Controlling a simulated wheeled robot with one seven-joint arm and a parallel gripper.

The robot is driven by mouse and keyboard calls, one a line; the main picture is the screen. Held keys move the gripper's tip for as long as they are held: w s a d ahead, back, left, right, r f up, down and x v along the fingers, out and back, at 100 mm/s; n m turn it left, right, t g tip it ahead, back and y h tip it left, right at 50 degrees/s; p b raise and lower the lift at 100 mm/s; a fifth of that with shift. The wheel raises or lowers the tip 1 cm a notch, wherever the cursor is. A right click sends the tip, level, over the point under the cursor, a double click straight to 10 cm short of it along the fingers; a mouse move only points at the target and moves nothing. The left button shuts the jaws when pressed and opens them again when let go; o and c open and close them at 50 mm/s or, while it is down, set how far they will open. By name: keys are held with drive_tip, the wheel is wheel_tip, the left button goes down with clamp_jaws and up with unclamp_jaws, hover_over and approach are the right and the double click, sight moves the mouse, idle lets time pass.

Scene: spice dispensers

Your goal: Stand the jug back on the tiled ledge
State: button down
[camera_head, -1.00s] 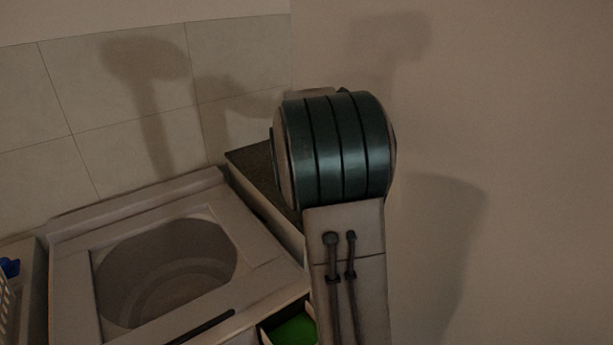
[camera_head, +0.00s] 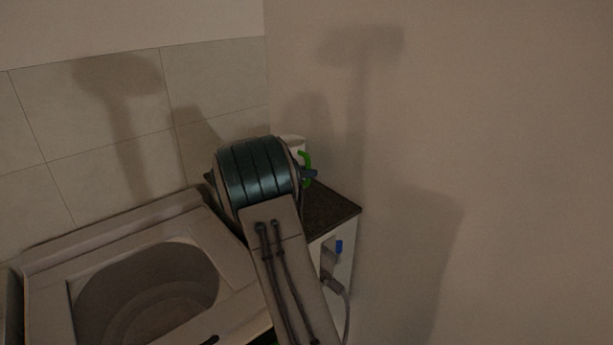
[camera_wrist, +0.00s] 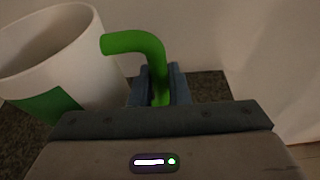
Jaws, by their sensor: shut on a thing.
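The jug is white with a green handle. In the head view its white rim (camera_head: 293,139) shows behind my arm, with the handle to its right; most of the body is hidden. In the wrist view the jug (camera_wrist: 50,55) fills the upper left, open mouth up and somewhat tilted in the picture. My gripper (camera_wrist: 158,80) has its blue fingers shut on the green handle; a fingertip also shows in the head view (camera_head: 309,173). The dark speckled ledge (camera_head: 332,207) is below the jug in the corner. I cannot tell whether the jug's base touches it.
A washing machine with a round opening (camera_head: 150,285) stands left of the ledge. Beige wall tiles (camera_head: 110,130) are behind, and a plain wall (camera_head: 500,150) is close on the right. A blue-handled tap (camera_head: 338,247) and a pipe are on the white side below the ledge.

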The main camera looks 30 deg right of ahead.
drive_tip(key=shift+f, duration=0.75)
drive_tip(key=shift+f, duration=0.2)
drive_tip(key=c, duration=1.4)
unclamp_jaws()
